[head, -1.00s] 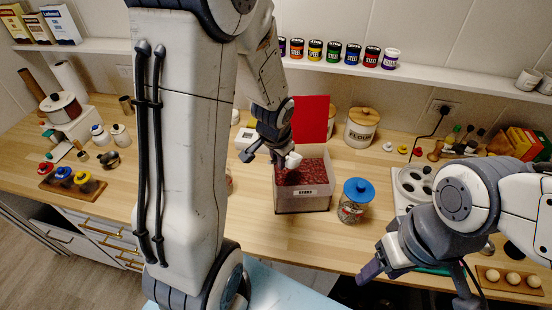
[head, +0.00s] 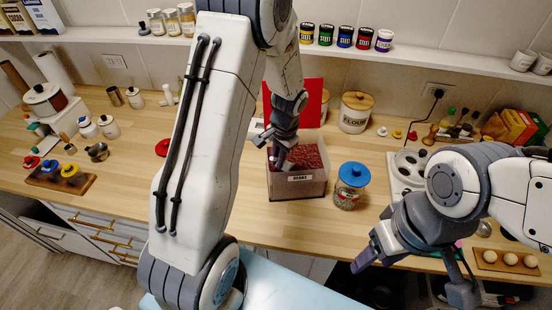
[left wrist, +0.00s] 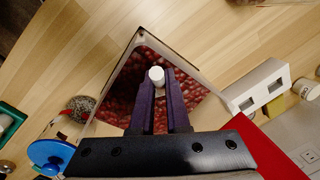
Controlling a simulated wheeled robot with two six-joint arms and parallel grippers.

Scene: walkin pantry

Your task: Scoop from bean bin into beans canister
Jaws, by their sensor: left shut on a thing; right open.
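The bean bin (head: 297,190) is a clear box labelled BEANS, full of dark red beans (head: 312,157), with a red panel standing behind it. My left gripper (head: 279,163) points down into the bin. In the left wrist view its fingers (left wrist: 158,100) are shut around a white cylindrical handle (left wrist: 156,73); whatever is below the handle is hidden. A glass jar with a blue lid (head: 353,174) stands just right of the bin; I cannot read a label on it. It also shows in the left wrist view (left wrist: 52,157). My right gripper (head: 367,256) is open and empty near the counter's front edge.
A white FLOUR canister (head: 355,113) with a wooden lid stands behind the jar. A white tray with round holes (head: 405,165) is to the right. A shelf with small jars (head: 345,37) runs above. My left arm hides part of the counter, including part of a red lid (head: 163,147).

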